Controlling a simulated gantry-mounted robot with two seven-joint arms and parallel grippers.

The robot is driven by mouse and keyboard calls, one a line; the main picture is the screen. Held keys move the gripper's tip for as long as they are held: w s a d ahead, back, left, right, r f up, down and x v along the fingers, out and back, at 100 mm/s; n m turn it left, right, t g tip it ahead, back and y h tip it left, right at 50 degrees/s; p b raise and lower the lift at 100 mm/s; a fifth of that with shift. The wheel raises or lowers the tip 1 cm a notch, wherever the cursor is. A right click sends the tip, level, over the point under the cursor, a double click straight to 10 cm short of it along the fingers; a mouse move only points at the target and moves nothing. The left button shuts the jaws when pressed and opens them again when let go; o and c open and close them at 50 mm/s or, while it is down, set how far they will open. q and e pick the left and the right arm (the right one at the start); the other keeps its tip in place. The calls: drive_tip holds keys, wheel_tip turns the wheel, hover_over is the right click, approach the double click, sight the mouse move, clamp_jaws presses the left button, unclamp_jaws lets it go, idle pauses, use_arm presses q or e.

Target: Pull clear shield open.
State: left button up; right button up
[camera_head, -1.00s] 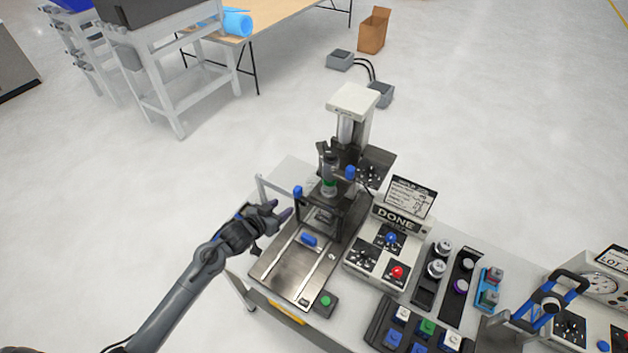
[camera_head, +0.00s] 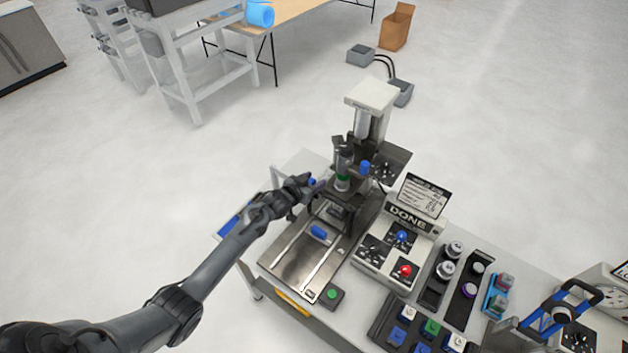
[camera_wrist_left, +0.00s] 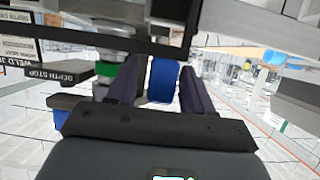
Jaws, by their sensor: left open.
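The press station (camera_head: 372,110) stands on the bench with a dark frame at its front, over a metal bed. The clear shield itself is hard to make out; a blue knob (camera_wrist_left: 162,80) at the frame shows between my left gripper's two dark fingers in the left wrist view. My left gripper (camera_head: 314,184) is open, at the left side of the frame, with a finger on either side of the knob. I cannot tell whether the fingers touch it. Another blue knob (camera_head: 365,167) is on the right side of the frame. My right gripper is not in view.
A blue part (camera_head: 319,231) lies on the metal bed (camera_head: 300,265). A green button (camera_head: 332,294) is at the bed's front. The DONE control box (camera_head: 408,222) stands right of the press, with racks of knobs beyond. Open floor lies to the left.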

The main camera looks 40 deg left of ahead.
use_arm(q)
drive_tip(key=shift+w+f, duration=0.15)
drive_tip(key=shift+w, duration=0.25)
drive_tip(key=shift+c, duration=0.3)
clamp_jaws()
